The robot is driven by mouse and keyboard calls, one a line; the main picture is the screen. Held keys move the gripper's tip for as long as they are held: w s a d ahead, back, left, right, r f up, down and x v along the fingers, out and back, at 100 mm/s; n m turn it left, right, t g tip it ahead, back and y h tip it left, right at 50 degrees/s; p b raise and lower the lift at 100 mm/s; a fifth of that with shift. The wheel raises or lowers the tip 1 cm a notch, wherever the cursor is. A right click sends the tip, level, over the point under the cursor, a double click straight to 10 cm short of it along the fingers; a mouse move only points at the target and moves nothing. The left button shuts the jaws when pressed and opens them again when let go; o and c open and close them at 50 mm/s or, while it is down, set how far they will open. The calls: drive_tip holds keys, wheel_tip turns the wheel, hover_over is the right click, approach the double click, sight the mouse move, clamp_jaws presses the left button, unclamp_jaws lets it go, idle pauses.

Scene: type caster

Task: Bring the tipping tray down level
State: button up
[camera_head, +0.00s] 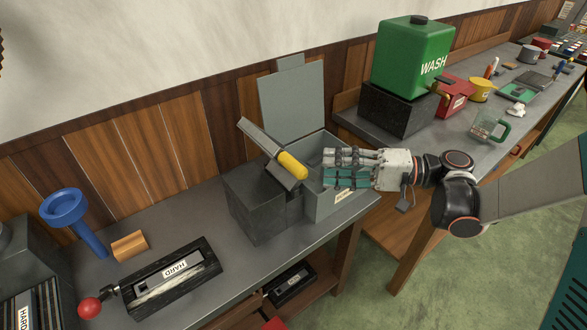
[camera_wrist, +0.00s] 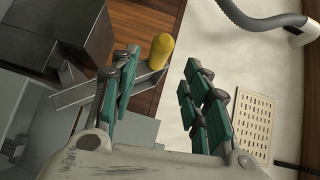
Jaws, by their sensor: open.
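The grey tipping tray (camera_head: 262,145) is tilted over the dark grey block (camera_head: 255,207): its left end is raised and its right end is low. A yellow rounded grip (camera_head: 292,165) is at its low end. My gripper (camera_head: 328,168) is just right of the yellow grip, open and empty, with its fingers pointing left. In the wrist view my gripper (camera_wrist: 158,88) has its fingers spread apart. There the yellow grip (camera_wrist: 161,50) shows between and beyond the fingertips, nearer the left finger, which covers part of the tray (camera_wrist: 85,93).
A grey bin (camera_head: 318,205) with its lid (camera_head: 292,105) raised stands right of the block, under my gripper. A black case marked HARD (camera_head: 170,278), a wooden block (camera_head: 130,246) and a blue funnel (camera_head: 65,207) are at left. A green WASH tank (camera_head: 412,57) stands behind right.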

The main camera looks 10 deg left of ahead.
sight(293, 167)
drive_tip(key=a, duration=0.3)
drive_tip(key=a+b, duration=0.1)
drive_tip(key=a, duration=0.2)
drive_tip(key=a+b, duration=0.1)
drive_tip(key=a, duration=0.2)
drive_tip(key=shift+s+a+f, duration=0.15)
drive_tip(key=shift+s+f, duration=0.2)
clamp_jaws()
